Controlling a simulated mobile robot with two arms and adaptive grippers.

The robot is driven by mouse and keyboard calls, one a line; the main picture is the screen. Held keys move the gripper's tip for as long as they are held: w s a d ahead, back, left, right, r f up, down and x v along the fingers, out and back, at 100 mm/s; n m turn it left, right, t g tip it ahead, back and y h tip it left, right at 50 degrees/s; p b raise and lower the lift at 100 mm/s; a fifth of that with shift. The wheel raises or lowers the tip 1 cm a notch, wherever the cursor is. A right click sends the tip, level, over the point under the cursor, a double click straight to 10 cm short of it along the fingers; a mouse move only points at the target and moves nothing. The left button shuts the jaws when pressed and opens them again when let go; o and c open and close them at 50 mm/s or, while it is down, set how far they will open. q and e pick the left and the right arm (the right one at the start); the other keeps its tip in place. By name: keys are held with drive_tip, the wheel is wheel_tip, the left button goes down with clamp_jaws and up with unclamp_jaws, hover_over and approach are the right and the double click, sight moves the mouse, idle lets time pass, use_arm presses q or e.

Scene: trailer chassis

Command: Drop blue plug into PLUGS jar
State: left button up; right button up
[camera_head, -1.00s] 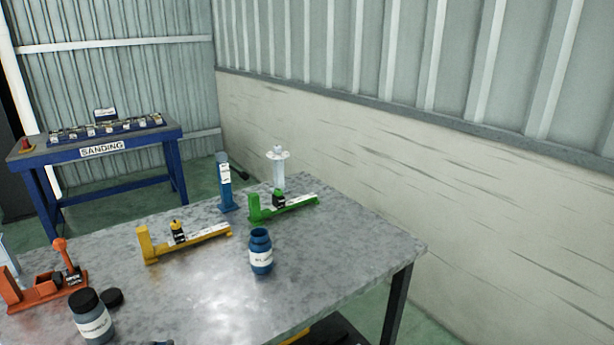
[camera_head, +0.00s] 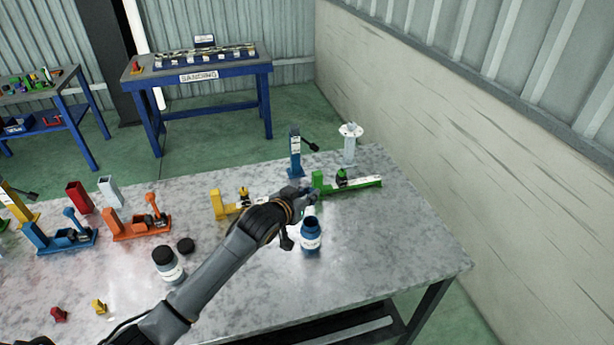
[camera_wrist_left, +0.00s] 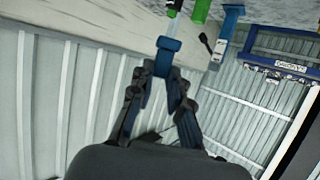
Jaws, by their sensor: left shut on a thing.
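My left gripper (camera_head: 300,197) reaches over the grey table from the lower left, and its tip is just above and behind the open blue jar (camera_head: 310,240). In the left wrist view my left gripper (camera_wrist_left: 166,66) is shut on the blue plug (camera_wrist_left: 169,44), which sits between its fingertips. In the head view the plug is hard to make out against the gripper. The jar stands upright with a white label too small to read. The jar does not show clearly in the wrist view. My right gripper is not in view.
A green fixture (camera_head: 350,186) lies just right of the gripper, with a blue post (camera_head: 295,155) and a white stand (camera_head: 349,145) behind. A yellow fixture (camera_head: 218,207) is left. The table's right front is clear.

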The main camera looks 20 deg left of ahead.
sight(307, 220)
use_arm(q)
drive_tip(key=shift+w+a, duration=0.1)
drive_tip(key=shift+w, duration=0.2)
wheel_tip(307, 220, down, 11)
drive_tip(key=b, duration=0.8)
drive_tip(key=shift+s, duration=0.1)
drive_tip(key=shift+r, duration=0.1)
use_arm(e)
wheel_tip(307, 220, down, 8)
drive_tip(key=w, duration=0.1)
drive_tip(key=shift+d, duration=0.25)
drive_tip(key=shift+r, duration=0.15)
use_arm(q)
drive_tip(key=o, duration=0.9)
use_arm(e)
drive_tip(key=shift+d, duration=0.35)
